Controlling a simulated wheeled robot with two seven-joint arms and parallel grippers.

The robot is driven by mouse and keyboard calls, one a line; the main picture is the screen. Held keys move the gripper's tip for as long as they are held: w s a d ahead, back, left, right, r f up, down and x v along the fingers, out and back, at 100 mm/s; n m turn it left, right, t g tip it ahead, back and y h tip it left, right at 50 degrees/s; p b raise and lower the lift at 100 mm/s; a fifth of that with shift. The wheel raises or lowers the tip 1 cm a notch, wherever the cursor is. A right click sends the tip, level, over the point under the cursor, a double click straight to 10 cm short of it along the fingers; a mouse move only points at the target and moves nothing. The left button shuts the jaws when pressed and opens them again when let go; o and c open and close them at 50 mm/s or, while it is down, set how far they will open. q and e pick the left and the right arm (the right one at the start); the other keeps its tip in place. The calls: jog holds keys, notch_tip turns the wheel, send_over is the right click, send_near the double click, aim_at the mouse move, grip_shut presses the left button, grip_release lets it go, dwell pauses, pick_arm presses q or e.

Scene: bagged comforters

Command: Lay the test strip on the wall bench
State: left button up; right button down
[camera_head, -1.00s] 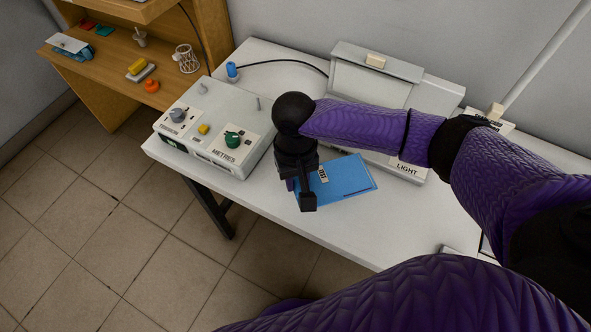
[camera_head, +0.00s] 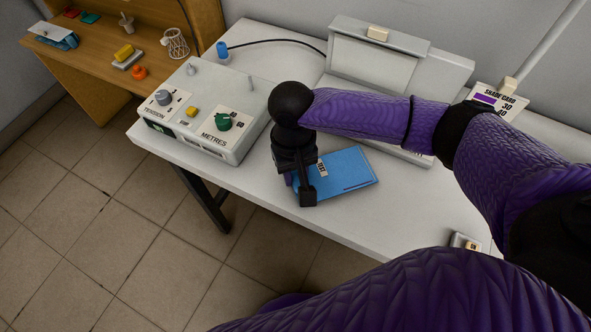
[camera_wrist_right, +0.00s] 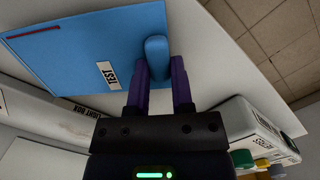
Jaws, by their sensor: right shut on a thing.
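The test strip, a flat blue piece with a white TEST label (camera_head: 350,172), is held over the white wall bench (camera_head: 345,222). My right gripper (camera_head: 303,188) is shut on it at its left end. In the right wrist view the fingers (camera_wrist_right: 160,62) straddle a rounded blue tab of the strip (camera_wrist_right: 70,50). Whether the strip touches the bench top cannot be told. My left gripper is not in view.
A grey tester (camera_head: 205,110) with METRES and TENSION dials stands left of the strip. A light box (camera_head: 375,75) stands behind it, partly hidden by my arm. A shade card (camera_head: 497,100) lies right. A small switch (camera_head: 466,242) is at the front edge.

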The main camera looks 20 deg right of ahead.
jog(key=shift+f, duration=0.25)
jog(key=shift+f, duration=0.4)
jog(key=shift+c, duration=2.4)
grip_release()
jog(key=o, duration=0.5)
